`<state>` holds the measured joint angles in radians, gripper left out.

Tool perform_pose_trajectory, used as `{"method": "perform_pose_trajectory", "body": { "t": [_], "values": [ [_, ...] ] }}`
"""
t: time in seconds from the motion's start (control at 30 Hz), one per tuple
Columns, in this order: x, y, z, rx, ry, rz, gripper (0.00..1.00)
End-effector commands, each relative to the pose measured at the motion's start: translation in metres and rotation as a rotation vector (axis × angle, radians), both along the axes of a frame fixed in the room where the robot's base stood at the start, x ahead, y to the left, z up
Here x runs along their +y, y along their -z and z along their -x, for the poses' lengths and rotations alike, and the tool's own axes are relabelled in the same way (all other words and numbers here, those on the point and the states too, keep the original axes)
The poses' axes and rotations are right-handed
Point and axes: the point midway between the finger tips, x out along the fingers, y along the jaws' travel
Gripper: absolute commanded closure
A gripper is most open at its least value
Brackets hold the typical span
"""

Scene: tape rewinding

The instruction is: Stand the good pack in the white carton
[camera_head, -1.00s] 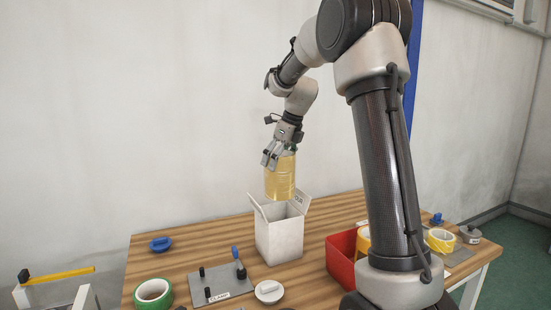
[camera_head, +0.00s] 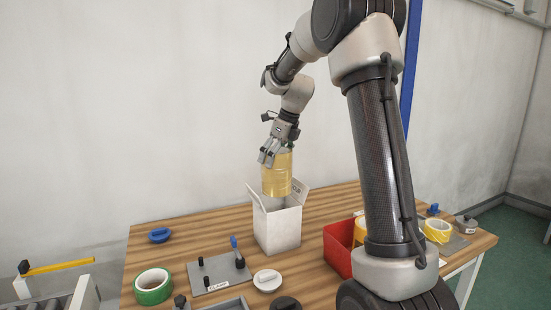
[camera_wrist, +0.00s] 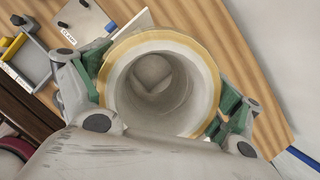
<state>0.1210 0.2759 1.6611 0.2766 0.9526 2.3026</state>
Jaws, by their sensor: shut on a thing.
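The pack is a clear yellow cylinder of tape (camera_head: 277,176), held upright by my gripper (camera_head: 274,150). In the wrist view the gripper's green-padded fingers (camera_wrist: 160,98) press on both sides of the pack, and its round open end (camera_wrist: 207,62) faces the camera. The white carton (camera_head: 280,229) stands on the table with its flaps open. The pack hangs at the carton's mouth; its lower end is level with the flaps in the head view. Whether it is inside the rim I cannot tell. Through the pack's bore, a pale interior shows.
A red bin (camera_head: 337,252) is close on the right. A blue-topped piece (camera_head: 160,235) lies back left.

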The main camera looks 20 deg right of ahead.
Motion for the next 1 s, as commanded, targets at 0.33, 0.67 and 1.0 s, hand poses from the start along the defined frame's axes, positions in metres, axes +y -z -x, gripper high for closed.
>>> {"method": "perform_pose_trajectory", "body": {
  "t": [0.33, 0.67, 1.0],
  "values": [
    [0.0, 0.014, 0.0, 0.0, 0.0, 0.0, 0.51],
    [0.0, 0.035, 0.0, -0.001, 0.001, 0.0, 0.51],
    [0.0, 0.056, 0.0, 0.0, -0.001, 0.0, 0.51]
  ]
}}
